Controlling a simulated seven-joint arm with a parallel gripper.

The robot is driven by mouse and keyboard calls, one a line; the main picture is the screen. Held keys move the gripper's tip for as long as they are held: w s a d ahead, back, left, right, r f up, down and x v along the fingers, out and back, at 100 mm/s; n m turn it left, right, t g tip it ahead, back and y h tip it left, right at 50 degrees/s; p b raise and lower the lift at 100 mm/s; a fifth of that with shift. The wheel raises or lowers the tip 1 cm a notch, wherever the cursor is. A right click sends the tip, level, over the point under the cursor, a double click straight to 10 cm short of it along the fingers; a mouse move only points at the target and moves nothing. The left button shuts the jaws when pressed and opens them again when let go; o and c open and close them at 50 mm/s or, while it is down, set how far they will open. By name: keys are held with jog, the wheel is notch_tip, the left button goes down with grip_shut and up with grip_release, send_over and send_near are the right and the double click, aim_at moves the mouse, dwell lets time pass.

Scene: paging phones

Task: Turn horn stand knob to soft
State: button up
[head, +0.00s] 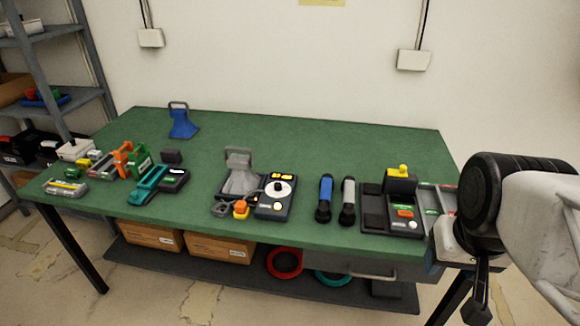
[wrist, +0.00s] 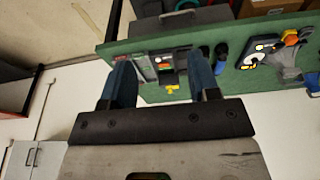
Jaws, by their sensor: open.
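The horn stand is a dark base (head: 274,211) with a grey horn (head: 240,180) at its left, in the middle of the table's front part. On the base is a round white dial with a dark centre, which I take for the knob (head: 279,188). Its setting and any lettering are too small to read. In the wrist view the stand (wrist: 258,52) is at the upper right, beside the grey horn. My gripper (wrist: 160,62) is open and empty, with two dark blue fingers apart. It is off the table's right front side, far from the stand.
Between stand and arm are a blue handset (head: 325,196), a grey handset (head: 348,200) and a dark console with a yellow-topped block (head: 402,181). A blue horn (head: 182,122) stands at the back. Teal and orange devices are at the left. The green table's (head: 330,145) back is mostly clear.

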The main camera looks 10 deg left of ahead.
jog(key=w+a+r+n, duration=0.1)
jog(key=w+a, duration=0.2)
jog(key=w, duration=0.5)
jog(key=w+a+r, duration=0.1)
jog(key=w+a, duration=0.2)
jog(key=w, duration=0.5)
jog(key=n+g, duration=0.2)
send_over(278, 184)
notch_tip(278, 184, down, 21)
jog(key=shift+s+f, duration=0.1)
jog(key=shift+a+f+g, duration=0.25)
jog(key=shift+g, duration=0.05)
jog(key=shift+f, duration=0.1)
jog(key=shift+d+f, duration=0.15)
jog(key=shift+f, duration=3.65)
